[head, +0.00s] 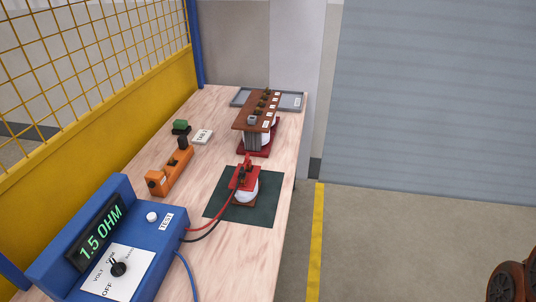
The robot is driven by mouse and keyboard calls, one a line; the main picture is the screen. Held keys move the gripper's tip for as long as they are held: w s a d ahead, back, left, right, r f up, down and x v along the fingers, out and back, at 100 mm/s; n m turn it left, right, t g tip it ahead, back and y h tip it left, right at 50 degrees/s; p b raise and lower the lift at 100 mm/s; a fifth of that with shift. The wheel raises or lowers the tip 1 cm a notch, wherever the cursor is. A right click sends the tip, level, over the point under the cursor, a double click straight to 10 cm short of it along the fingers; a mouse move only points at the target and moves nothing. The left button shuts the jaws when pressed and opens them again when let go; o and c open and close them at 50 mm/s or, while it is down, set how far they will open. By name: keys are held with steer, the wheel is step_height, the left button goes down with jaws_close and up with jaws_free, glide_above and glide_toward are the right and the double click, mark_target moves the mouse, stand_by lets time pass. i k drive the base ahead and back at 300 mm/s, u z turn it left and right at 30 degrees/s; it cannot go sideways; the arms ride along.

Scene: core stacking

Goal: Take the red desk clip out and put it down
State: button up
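A small red upright piece (248,160), which looks like the red clip, stands at the back of a red top plate (248,184). The plate sits on a white round coil (251,191) with a brown base on the dark green mat (263,214). A red lead and a black lead run from the blue meter (155,246) to dark posts on the red plate. Whether the clip is a separate part is too small to tell. My gripper cannot be made out in this view.
On the wooden table (210,108) stand a brown-topped stack on a red base (255,150), a grey tray (290,101), an orange block (170,174), a green-topped block (180,126) and a white label (203,136). A yellow mesh fence (100,60) borders the left.

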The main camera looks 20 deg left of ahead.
mark_target(247, 157)
steer(key=i, duration=1.35)
steer(key=u, duration=3.05)
